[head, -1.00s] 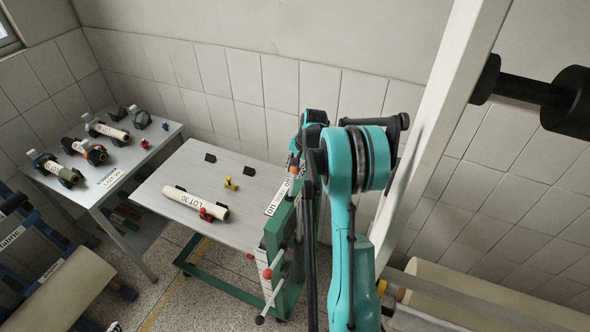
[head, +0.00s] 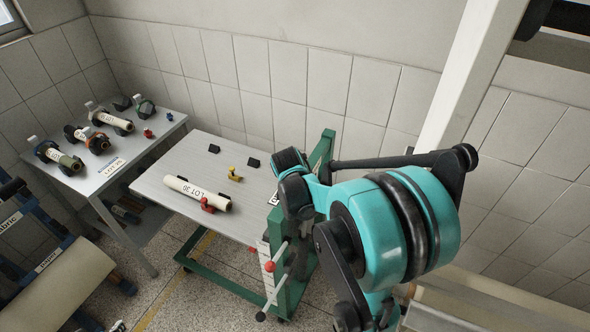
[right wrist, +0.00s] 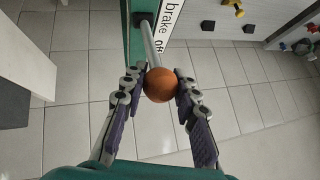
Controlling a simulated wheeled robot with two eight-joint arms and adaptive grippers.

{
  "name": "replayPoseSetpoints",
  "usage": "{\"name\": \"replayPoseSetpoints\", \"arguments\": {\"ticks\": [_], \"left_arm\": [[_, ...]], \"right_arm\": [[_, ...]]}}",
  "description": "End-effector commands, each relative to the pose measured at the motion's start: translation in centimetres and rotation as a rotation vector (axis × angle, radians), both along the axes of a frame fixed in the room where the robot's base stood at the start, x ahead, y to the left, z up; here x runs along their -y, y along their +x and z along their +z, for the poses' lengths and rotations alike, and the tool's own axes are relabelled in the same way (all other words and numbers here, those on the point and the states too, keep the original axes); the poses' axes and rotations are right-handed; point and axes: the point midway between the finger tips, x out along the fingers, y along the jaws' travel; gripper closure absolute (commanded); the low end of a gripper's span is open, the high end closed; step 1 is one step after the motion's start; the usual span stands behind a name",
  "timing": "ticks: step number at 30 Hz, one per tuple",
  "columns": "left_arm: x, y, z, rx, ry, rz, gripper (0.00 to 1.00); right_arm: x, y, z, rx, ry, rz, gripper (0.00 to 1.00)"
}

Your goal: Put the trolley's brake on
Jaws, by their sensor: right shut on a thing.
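The trolley (head: 185,159) has a grey top and a green frame (head: 325,160). In the right wrist view, its brake lever (right wrist: 150,42) is a grey rod ending in an orange ball knob (right wrist: 160,86). The lever runs beside a white label (right wrist: 170,25) reading "brake", with part of a second word near it. My right gripper (right wrist: 159,80) is shut on the orange knob, one finger on each side. In the head view my teal right arm (head: 390,230) hides the lever and the gripper. My left gripper is not in view.
A LOT 30 roll (head: 190,189) lies on the trolley top by a red clamp (head: 208,205). A side table (head: 60,185) with several rolls stands left. Tiled wall is behind; a white post (head: 455,100) is right.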

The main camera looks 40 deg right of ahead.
Motion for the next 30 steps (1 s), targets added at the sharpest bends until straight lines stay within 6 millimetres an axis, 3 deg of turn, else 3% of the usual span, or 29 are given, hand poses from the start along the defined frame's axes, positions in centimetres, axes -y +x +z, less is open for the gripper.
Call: {"name": "replayPoseSetpoints", "arguments": {"ticks": [9, 27, 28, 30], "left_arm": [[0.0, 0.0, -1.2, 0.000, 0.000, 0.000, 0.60], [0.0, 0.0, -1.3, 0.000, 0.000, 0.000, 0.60], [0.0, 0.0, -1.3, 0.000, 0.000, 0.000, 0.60], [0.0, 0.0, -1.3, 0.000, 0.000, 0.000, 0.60]], "right_arm": [[-1.8, -0.9, -0.9, -0.006, 0.013, -0.002, 1.00], [-2.2, -1.2, -1.0, -0.008, 0.013, -0.002, 1.00], [-2.2, -1.2, -1.0, -0.007, 0.014, -0.003, 0.69], [-2.1, -1.2, -1.0, -0.008, 0.013, -0.002, 0.50]]}}
